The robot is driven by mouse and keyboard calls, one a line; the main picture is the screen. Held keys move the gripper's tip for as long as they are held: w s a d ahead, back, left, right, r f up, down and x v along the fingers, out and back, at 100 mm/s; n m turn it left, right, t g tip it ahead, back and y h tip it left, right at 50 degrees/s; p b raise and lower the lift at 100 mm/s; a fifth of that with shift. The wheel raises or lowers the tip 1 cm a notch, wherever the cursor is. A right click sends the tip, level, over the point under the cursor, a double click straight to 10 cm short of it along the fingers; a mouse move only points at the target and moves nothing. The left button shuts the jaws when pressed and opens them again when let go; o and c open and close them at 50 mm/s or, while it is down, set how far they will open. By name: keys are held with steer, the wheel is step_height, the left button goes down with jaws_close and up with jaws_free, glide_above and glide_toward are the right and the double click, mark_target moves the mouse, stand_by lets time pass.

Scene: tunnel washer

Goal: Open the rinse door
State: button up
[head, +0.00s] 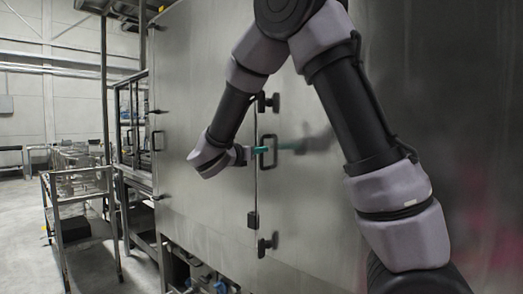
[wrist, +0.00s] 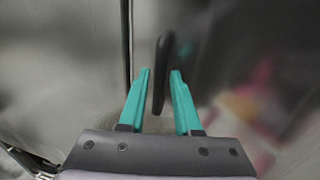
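A large stainless steel washer wall fills the middle and right of the head view. A vertical seam divides it. The panel right of the seam (head: 315,190) carries a black bar handle (head: 274,146) and lies flush with the wall, closed. I cannot read a label that names it the rinse door. My gripper (head: 264,150), with teal fingers, is at this handle. In the wrist view, the handle (wrist: 161,72) stands between the two spread fingertips (wrist: 160,72), closer to the right one. The gripper looks open around it, not clamped.
Black latches sit above (head: 268,103) and below (head: 267,243) the handle, along the seam. A metal cart (head: 80,215) stands at the left. The floor at far left is clear.

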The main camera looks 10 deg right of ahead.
steer(key=shift+x, duration=1.4)
jaws_close()
steer(key=shift+s, duration=0.1)
